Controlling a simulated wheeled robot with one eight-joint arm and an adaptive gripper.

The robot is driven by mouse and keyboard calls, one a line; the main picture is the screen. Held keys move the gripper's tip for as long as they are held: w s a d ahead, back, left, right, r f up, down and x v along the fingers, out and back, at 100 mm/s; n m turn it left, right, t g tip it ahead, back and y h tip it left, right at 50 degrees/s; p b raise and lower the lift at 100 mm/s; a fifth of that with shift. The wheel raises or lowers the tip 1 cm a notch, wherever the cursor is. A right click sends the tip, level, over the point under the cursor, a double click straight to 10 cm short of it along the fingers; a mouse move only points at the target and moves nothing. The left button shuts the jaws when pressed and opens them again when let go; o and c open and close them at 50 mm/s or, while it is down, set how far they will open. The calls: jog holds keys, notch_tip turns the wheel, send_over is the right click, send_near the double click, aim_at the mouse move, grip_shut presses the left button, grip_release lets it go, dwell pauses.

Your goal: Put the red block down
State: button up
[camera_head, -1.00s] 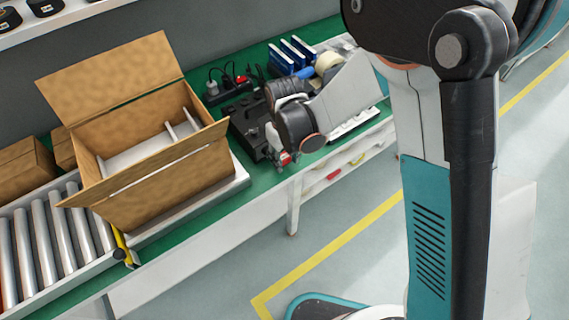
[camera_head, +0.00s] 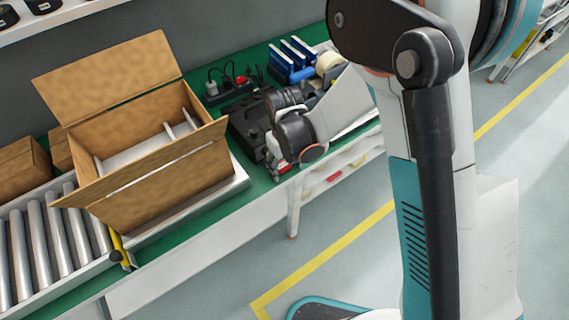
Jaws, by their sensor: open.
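The red block (camera_head: 284,167) shows as a small red patch low at the front edge of the green bench (camera_head: 253,185), right of the open cardboard box. My gripper (camera_head: 279,169) is right at it, pointing down, with its wrist above. The gripper is open. Its fingers cover most of the block, and I cannot tell whether they touch it. The block appears to be at the level of the bench top.
A black tray (camera_head: 247,125) lies just behind my gripper. Blue holders (camera_head: 292,62) and a power strip (camera_head: 228,90) stand further back. The floor in front is clear.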

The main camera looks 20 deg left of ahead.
aim_at(285, 167)
jog(key=shift+r, duration=0.1)
notch_tip(285, 167, up, 12)
jog(key=p, duration=0.4)
jog(key=shift+p, duration=0.35)
jog(key=shift+r, duration=0.1)
